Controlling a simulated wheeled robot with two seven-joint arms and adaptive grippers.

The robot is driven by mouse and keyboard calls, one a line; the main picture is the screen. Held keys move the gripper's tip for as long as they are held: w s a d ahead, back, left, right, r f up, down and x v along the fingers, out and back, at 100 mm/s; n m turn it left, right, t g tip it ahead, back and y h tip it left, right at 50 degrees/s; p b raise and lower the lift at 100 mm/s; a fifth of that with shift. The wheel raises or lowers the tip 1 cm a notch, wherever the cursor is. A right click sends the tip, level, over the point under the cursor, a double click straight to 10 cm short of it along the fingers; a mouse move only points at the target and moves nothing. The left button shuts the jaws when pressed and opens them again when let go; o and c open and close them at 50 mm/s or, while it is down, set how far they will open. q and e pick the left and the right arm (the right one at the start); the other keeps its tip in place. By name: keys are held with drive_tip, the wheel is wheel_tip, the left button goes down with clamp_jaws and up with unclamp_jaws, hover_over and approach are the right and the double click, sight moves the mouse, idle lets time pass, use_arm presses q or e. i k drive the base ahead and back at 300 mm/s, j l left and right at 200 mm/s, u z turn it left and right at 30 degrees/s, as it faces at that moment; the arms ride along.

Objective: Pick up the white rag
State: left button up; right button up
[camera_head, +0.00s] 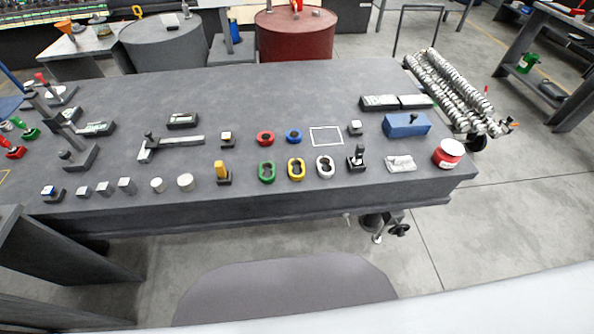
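The white rag (401,163) lies crumpled and low on the grey table (300,92), near the front edge at the right. It sits between a black upright fixture (357,158) on its left and a red can with a white top (448,153) on its right. A blue box (407,125) stands just behind it. Nothing covers the rag. Neither of my grippers shows in the head view.
Green, yellow and white oval rings (266,172) stand left of the rag. Small blocks and cylinders (185,181) line the front edge further left. A white square outline (326,136) marks bare tabletop. Two barrels, one grey (165,42) and one red (295,38), stand behind the table.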

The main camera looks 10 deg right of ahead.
sight(406, 162)
drive_tip(key=z, duration=1.25)
